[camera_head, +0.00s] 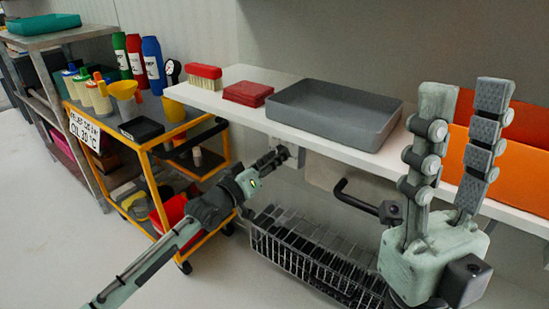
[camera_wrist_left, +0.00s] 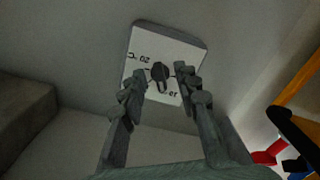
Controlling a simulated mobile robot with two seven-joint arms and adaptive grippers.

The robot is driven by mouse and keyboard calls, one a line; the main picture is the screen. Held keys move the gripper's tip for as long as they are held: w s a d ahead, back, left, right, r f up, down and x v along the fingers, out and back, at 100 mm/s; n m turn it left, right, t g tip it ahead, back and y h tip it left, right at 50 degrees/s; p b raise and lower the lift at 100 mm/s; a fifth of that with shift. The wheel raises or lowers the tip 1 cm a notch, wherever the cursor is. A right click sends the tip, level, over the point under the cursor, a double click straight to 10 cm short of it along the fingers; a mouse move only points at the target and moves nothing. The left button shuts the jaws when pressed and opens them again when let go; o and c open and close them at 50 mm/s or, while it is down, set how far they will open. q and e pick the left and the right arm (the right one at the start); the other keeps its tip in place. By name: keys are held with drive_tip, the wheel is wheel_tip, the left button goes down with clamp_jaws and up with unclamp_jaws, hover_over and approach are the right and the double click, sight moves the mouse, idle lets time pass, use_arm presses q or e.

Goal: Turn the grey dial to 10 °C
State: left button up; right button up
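The dial (camera_wrist_left: 160,73) is a dark grey knob on a white plate (camera_wrist_left: 184,55) of a grey wall box. The plate carries upside-down markings, "20 °C" to the upper left and "10" to the lower right. The knob's narrow part points down in the left wrist view. My left gripper (camera_wrist_left: 161,76) is open, with one finger on each side of the dial and gaps still visible. In the head view, my left gripper (camera_head: 276,160) reaches the box (camera_head: 295,154) under the shelf; the dial is hidden there. My right gripper (camera_head: 458,98) is open, empty and raised at the right.
A wire basket (camera_head: 310,262) is below. A yellow cart (camera_head: 146,146) with bottles stands left, bearing a temperature sign (camera_head: 84,131).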

use_arm(q)
drive_tip(key=shift+s, duration=0.1)
drive_tip(key=v, duration=1.1)
drive_tip(key=shift+s+a, duration=0.25)
drive_tip(key=shift+s, duration=0.05)
